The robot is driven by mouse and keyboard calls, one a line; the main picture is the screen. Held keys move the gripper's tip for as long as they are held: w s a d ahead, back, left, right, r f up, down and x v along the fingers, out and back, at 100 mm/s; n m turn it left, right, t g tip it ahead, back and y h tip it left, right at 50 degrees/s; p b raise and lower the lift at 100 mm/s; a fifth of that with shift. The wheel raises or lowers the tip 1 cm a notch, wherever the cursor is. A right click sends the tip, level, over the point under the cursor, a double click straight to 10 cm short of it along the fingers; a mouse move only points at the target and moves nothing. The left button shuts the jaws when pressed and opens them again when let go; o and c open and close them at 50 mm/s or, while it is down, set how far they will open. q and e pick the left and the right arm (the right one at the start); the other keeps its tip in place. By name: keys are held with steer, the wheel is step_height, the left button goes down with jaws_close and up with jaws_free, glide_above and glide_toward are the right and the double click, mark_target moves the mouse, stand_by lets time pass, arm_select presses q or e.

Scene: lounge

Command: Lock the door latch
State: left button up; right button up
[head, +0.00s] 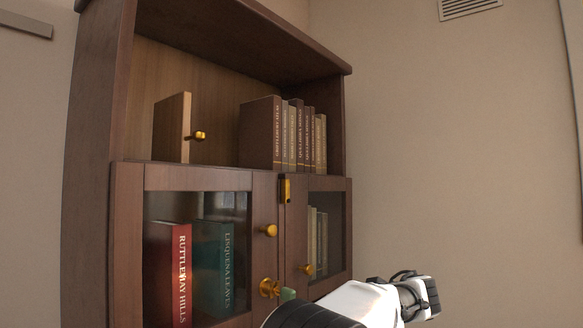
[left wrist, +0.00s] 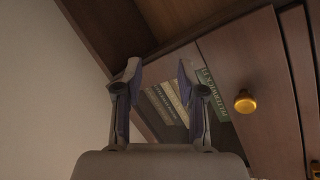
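A wooden cabinet has two glass doors, a left door (head: 128,230) and a narrower right door (head: 296,225), both seeming closed. A small upright brass fitting (head: 286,189) sits at the top where the doors meet. A brass cross-shaped fitting (head: 268,288), perhaps the latch, is low on the left door. A brass knob (head: 270,230) is on the left door and another (head: 308,269) on the right door. My left gripper (left wrist: 159,75) is open and empty in the left wrist view, with a brass knob (left wrist: 244,102) to its right. My right gripper is not identifiable.
Part of my arm crosses the lower right of the head view, before the right door's bottom. The open upper shelf holds a row of books (head: 262,132) and a wooden panel (head: 172,128) with a knob. Bare wall (head: 450,150) lies to the right.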

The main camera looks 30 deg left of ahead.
arm_select(q)
steer(key=s+r+n+y, duration=0.2)
steer(key=s+r+n, duration=0.2)
steer(key=r, duration=1)
steer(key=n+g+y+p, duration=0.2)
steer(key=n+g+y, duration=0.15)
steer(key=n, duration=0.25)
glide_toward(288, 185)
steer(key=shift+n+g+h, duration=0.25)
steer(key=shift+n+g, duration=0.05)
steer(key=shift+g, duration=0.15)
steer(key=a, duration=0.5)
steer(key=w+a, duration=0.1)
steer(key=a, duration=0.2)
steer(key=shift+r+p, duration=0.25)
steer(key=shift+p, duration=0.05)
steer(key=shift+s+a, duration=0.1)
steer(key=shift+a, duration=0.3)
steer(key=shift+d, duration=0.1)
steer(key=shift+c, duration=0.3)
jaws_close()
arm_select(e)
step_height(288, 185, up, 4)
steer(key=shift+s+d+f, duration=0.1)
steer(key=shift+s+f, duration=0.05)
steer(key=shift+f, duration=0.05)
